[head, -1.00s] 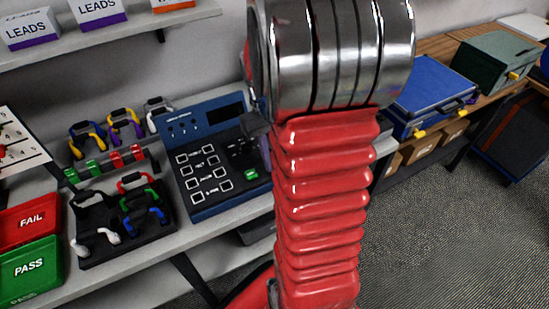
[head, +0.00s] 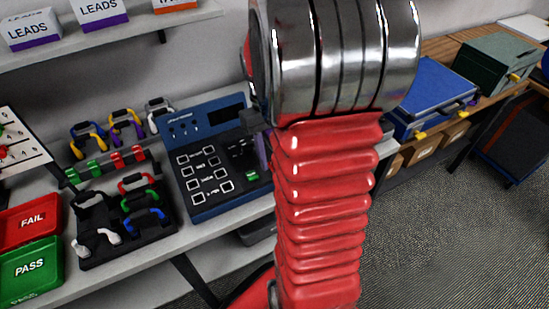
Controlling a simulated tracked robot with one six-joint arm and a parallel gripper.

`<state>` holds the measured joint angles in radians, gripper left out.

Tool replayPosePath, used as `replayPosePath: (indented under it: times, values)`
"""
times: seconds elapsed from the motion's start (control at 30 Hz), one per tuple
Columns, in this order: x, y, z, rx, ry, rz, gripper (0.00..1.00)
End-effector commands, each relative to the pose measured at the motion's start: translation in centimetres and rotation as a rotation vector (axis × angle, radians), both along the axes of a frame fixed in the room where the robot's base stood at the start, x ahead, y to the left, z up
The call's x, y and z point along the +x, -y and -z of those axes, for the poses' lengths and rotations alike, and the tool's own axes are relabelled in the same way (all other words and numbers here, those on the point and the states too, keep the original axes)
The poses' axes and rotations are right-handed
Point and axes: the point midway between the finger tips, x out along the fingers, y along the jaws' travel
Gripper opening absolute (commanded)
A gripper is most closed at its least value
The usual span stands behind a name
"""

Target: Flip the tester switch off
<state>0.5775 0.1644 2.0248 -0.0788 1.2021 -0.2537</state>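The blue tester (head: 200,208) stands on the bench left of my arm, with a dark screen, small knobs, a grid of white-framed labelled buttons and a small green light (head: 252,177). A black panel (head: 238,150) on its right side is partly covered by my arm, and I cannot make out the switch there. My gripper (head: 254,120) shows only as a dark grey piece beside the silver wrist, over the tester's right side. Its fingers are mostly hidden, so I cannot tell whether it is open or touching the tester.
A black tray (head: 92,254) with coloured leads lies left of the tester. Red FAIL (head: 12,237) and green PASS (head: 28,292) bins are at far left. A shelf (head: 120,35) with LEADS boxes hangs above. A blue case (head: 435,88) stands right of my arm.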

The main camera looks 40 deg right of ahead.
Motion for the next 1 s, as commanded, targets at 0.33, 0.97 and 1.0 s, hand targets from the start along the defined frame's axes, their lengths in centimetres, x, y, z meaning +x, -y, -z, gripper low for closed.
replayPosePath:
  times: [0.33,0.97,1.0]
  values:
    - [1.5,0.5,-5.6,-0.002,0.004,0.0,0.39]
    - [3.0,0.9,-12.0,0.0,0.0,0.0,0.39]
    - [3.0,0.9,-11.9,0.0,0.0,0.0,0.39]
